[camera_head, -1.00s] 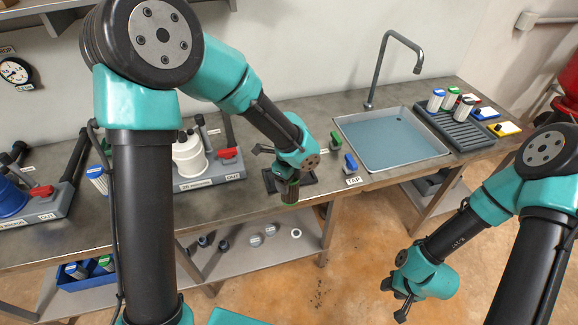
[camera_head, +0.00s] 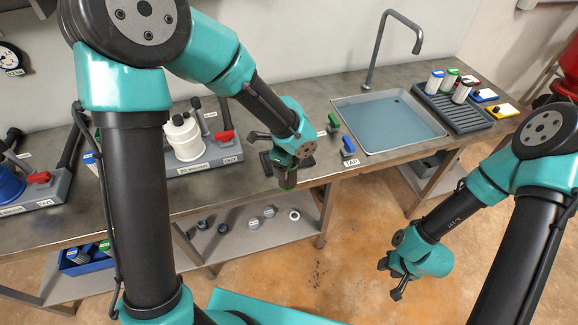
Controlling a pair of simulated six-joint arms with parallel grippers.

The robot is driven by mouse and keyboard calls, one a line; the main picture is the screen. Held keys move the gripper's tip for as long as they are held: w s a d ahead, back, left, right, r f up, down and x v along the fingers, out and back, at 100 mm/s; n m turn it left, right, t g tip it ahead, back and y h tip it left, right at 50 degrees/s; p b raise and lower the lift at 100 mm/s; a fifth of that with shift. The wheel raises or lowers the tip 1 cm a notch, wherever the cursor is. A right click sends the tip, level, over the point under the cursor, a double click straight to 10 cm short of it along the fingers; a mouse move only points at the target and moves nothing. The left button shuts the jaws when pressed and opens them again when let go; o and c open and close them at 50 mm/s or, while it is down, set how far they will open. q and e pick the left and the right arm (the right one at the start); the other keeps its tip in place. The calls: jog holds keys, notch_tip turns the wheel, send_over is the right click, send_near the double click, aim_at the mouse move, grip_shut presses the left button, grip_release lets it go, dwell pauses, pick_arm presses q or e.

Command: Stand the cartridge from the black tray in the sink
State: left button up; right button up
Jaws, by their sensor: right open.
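My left gripper (camera_head: 285,171) points down at the front edge of the bench. Its dark fingers appear closed around a cartridge, whose green end (camera_head: 288,186) shows below them. The rest of the cartridge is hidden by the fingers. The black tray (camera_head: 307,161) lies on the bench behind this gripper, partly covered by it. The sink (camera_head: 425,139) is a shallow steel basin with a blue-grey floor to the right, and it looks empty. My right gripper (camera_head: 389,276) is open and empty, low in front of the bench.
A dark drain rack (camera_head: 466,120) with several white capped cartridges stands right of the sink. A tall faucet (camera_head: 374,60) rises behind the sink. Green (camera_head: 333,124) and blue (camera_head: 347,145) tap handles stand left of it. A grey manifold with a white housing (camera_head: 184,139) is at left.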

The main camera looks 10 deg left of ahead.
pick_arm(q)
jog(key=w+a+r+n, duration=0.1)
jog(key=w+a+n, duration=0.2)
jog(key=w+n, duration=0.2)
jog(key=w+a+r+n, duration=0.2)
jog(key=w+a+n, duration=0.2)
jog(key=n, duration=0.8)
jog(key=shift+w+n, duration=0.3)
jog(key=shift+w, duration=0.55)
